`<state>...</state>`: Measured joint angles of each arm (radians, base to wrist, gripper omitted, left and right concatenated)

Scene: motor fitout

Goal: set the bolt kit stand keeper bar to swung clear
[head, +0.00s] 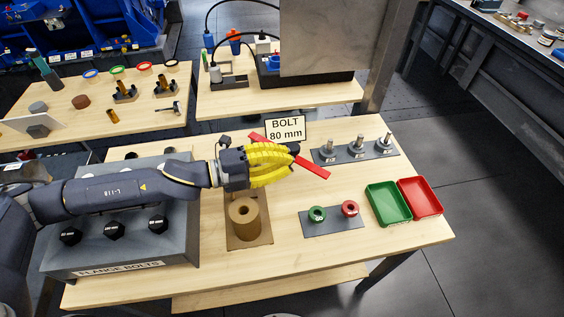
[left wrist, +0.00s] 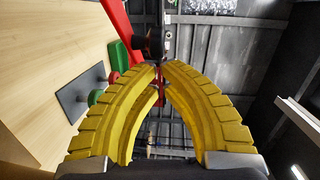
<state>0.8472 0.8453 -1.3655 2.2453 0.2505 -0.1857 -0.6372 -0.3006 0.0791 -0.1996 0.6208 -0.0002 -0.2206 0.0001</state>
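A red bar (head: 314,167), seemingly the keeper bar, slants across the bench below the "BOLT 80 mm" sign (head: 286,129); its middle is hidden behind my left gripper. It also shows at the top of the left wrist view (left wrist: 115,20). A black knob (left wrist: 150,40) sits at the bar. My left gripper (head: 293,157), with yellow fingers, has its tips drawn together at this knob and appears shut on it; the contact is partly hidden. A grey plate (head: 386,152) with several upright bolts stands right of the bar. My right gripper is not in view.
A brown block with a hollow cylinder (head: 243,216) stands below my left gripper. A plate with green and red rings (head: 333,223), a green tray (head: 388,203) and a red tray (head: 420,197) lie to the right. The grey flange bolts box (head: 175,250) stands left.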

